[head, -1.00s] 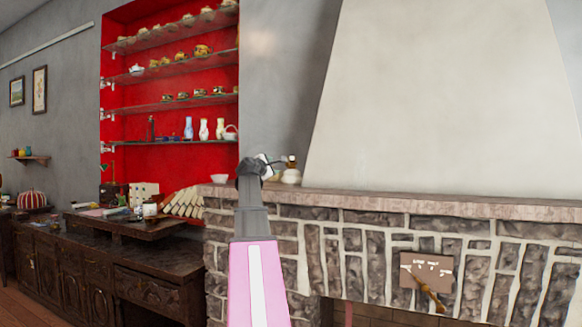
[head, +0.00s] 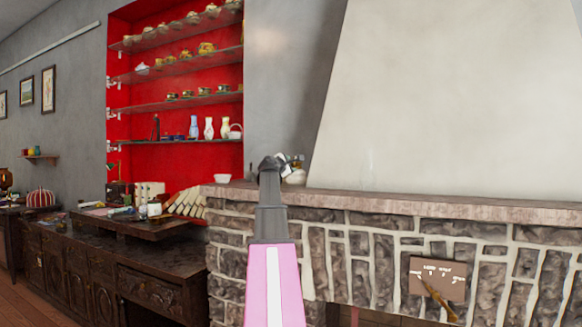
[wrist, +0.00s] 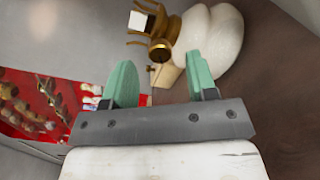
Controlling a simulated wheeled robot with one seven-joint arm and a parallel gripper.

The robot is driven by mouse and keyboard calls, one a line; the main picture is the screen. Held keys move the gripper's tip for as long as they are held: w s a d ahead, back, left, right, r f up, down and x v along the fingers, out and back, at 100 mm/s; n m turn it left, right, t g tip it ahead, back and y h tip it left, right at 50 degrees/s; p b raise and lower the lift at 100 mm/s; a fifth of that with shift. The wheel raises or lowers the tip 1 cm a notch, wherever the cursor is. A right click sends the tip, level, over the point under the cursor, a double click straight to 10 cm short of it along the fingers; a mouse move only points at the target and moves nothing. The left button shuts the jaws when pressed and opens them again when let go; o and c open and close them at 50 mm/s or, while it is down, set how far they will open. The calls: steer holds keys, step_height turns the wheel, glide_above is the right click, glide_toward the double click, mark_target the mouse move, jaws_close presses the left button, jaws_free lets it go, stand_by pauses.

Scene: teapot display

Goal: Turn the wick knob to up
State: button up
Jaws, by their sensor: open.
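An oil lamp with a white rounded body (wrist: 215,40) and brass fittings lies across the top of the wrist view. A round brass piece (wrist: 160,50), perhaps the wick knob, faces me, with a smaller brass bit below it; I cannot tell its setting. My gripper (wrist: 162,82) is open, its two green fingers apart on either side of a pale block-like patch just below the brass. No grip on the knob shows. In the head view, the lamp (head: 297,177) stands on the mantel, mostly hidden behind my gripper (head: 282,160).
The stone mantel (head: 420,207) runs right, mostly bare. A small white bowl (head: 221,178) sits at its left end. Red-backed glass shelves (head: 175,100) hold pots and vases. A dark cabinet (head: 90,245) stands left. A plaque (head: 437,278) hangs on the stonework.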

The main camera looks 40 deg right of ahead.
mark_target(293, 165)
steer(key=x, duration=0.2)
steer(key=shift+w+d, duration=0.15)
steer(key=shift+d, duration=0.05)
steer(key=c, duration=0.9)
steer(key=shift+m, duration=2.9)
steer(key=o, duration=0.9)
steer(key=shift+a, duration=0.1)
